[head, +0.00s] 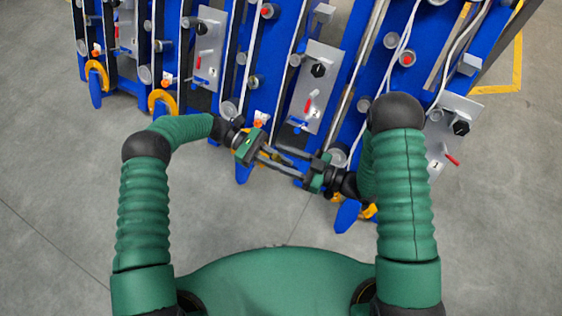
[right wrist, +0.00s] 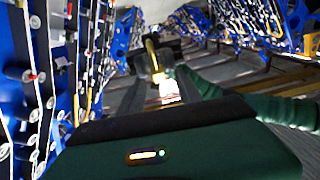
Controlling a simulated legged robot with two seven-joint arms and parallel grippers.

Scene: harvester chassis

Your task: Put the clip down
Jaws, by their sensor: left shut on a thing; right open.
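My left gripper (head: 262,151) is shut in the middle of the head view, in front of the chassis. The clip in it is too small and too covered to make out clearly. A yellow patch shows at this gripper in the right wrist view (right wrist: 153,55). My right gripper (head: 287,162) is open, its fingers pointing left at the left gripper. The two grippers face each other tip to tip, very close. I cannot tell whether the right fingers touch the clip.
The blue harvester chassis (head: 343,88) spans the top of the head view, with grey plates (head: 316,87), red-handled switches (head: 309,104), white cables and round fittings. Yellow hooks (head: 96,73) stick out along its near edge. The grey floor (head: 60,190) is clear at left.

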